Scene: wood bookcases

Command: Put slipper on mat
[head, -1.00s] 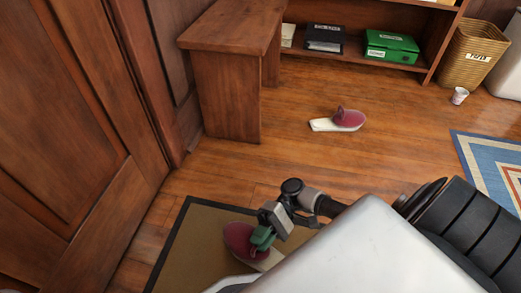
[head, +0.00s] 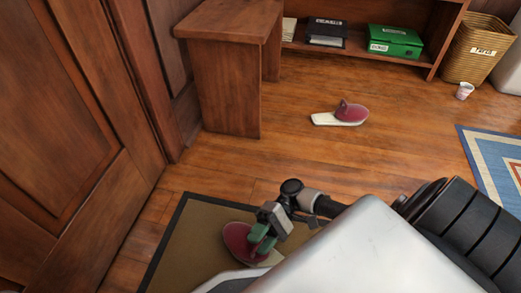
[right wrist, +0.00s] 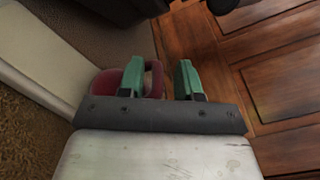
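A dark red slipper (head: 236,243) with a pale sole lies on the tan, dark-bordered mat (head: 186,237) by the door. My right gripper (head: 262,240) is at this slipper, its green fingers spread apart. In the right wrist view the slipper's red upper (right wrist: 103,84) is beside and partly behind one finger, and its edge shows between the two fingers. A second slipper (head: 352,112), red with a white sole, lies on the wood floor farther off. My right arm hides part of the mat. My left gripper is not in view.
A wooden door (head: 60,150) stands at the left. A wooden desk (head: 225,90) and a low shelf with a green box (head: 395,42) are at the back. A paper cup (head: 464,91), a wicker basket (head: 477,50) and a blue-bordered rug (head: 490,165) are at the right.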

